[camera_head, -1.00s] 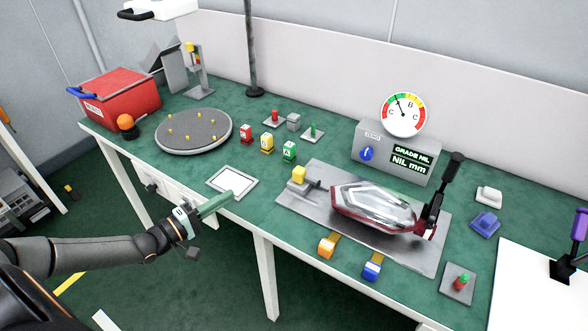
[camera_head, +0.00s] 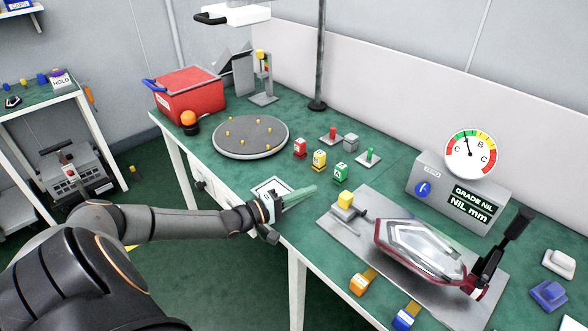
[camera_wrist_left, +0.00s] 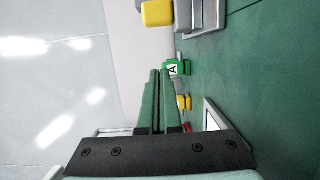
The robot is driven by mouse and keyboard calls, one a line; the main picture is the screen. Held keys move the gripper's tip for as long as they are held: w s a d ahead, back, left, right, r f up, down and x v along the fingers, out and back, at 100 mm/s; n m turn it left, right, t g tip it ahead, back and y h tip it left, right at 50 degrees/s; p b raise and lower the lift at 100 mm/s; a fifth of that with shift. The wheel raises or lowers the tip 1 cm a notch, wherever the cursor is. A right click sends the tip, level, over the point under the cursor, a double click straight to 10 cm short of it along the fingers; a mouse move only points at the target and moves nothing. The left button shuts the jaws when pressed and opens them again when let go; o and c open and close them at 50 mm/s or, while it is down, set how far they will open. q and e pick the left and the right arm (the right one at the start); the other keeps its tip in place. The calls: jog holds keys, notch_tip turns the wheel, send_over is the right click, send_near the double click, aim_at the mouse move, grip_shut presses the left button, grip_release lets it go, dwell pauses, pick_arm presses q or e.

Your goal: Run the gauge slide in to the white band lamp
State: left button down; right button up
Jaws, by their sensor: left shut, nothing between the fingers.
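The gauge slide, with a yellow block (camera_head: 345,200) on a grey body, stands at the left end of the grey plate (camera_head: 337,224). Its short grey probe points right at the tail lamp (camera_head: 420,248), with a gap between them. The lamp is clear with a red rim and lies on the plate. My left gripper (camera_head: 314,189) is shut and empty, its green fingers above the bench left of the slide and apart from it. In the left wrist view the fingertips (camera_wrist_left: 160,73) sit below the yellow block (camera_wrist_left: 158,14). My right gripper is out of view.
A gauge box with a round dial (camera_head: 470,155) stands behind the lamp and reads NIL mm. A black lever clamp (camera_head: 515,225) is at the lamp's right end. Red, yellow and green (camera_head: 341,173) tagged blocks stand behind my fingers. Orange (camera_head: 360,284) and blue tabs lie in front.

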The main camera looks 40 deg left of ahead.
aim_at(350, 207)
pick_arm(q)
jog(key=x, duration=0.3)
jog(key=d+p, duration=0.1)
jog(key=d, duration=0.2)
jog(key=shift+d+r, duration=0.1)
jog(key=shift+d+p, duration=0.3)
jog(key=shift+d, duration=0.1)
